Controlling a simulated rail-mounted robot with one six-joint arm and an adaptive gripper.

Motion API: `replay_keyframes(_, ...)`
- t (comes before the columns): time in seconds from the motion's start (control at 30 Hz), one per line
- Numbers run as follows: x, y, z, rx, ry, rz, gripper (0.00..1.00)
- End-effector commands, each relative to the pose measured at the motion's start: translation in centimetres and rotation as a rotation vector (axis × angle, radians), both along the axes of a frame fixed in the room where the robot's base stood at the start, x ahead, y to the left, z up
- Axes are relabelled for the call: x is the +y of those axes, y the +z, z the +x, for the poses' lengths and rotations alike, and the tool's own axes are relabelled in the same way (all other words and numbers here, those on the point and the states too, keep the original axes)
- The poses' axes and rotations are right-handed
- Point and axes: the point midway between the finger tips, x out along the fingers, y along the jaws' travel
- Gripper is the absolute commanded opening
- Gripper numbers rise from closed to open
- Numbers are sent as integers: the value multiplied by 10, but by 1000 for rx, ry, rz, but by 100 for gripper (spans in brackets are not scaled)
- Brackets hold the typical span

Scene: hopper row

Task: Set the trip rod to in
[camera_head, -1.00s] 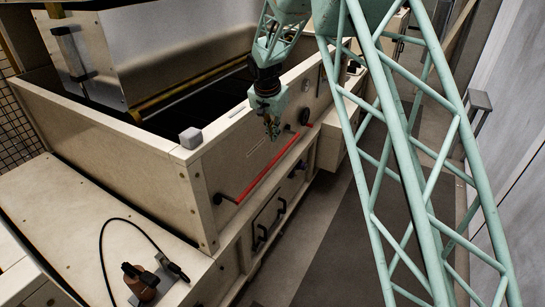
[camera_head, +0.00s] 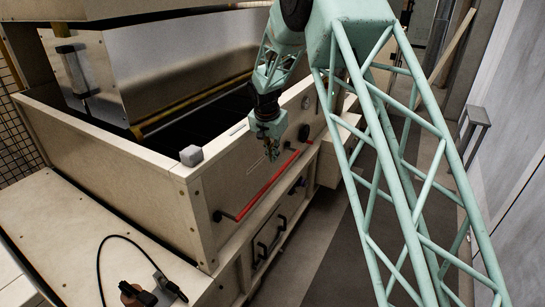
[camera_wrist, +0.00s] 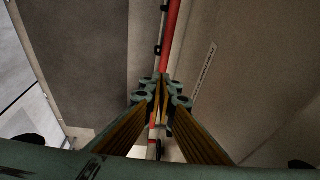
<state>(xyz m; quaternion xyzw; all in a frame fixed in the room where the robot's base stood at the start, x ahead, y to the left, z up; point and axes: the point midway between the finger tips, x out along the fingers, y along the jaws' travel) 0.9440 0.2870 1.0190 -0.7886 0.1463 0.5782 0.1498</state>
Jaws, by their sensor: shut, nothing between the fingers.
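The trip rod looks to be the long red bar (camera_head: 262,190) along the front face of the pale hopper box (camera_head: 205,215). It runs slantwise, with a dark mount (camera_head: 217,216) at its near end. My gripper (camera_head: 272,156) hangs just in front of the box wall, near the bar's far end. In the wrist view the fingertips (camera_wrist: 163,80) are together and empty, and the red bar (camera_wrist: 171,40) runs up the picture just beyond them. The fingers hide part of it. I cannot tell whether they touch it.
A small grey block (camera_head: 191,156) sits on the box's corner. Dark handles (camera_head: 270,238) are on the lower front. A corded brown device (camera_head: 138,294) lies on the near ledge. Bare floor (camera_head: 325,260) lies right of the box, partly behind my lattice arm.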

Motion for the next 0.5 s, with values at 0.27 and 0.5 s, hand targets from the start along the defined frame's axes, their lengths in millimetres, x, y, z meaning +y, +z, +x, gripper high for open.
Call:
replay_keyframes(0.27,-2,-32,9,1,-1,0,0)
replay_keyframes(0.5,-4,-59,17,3,-1,-1,0)
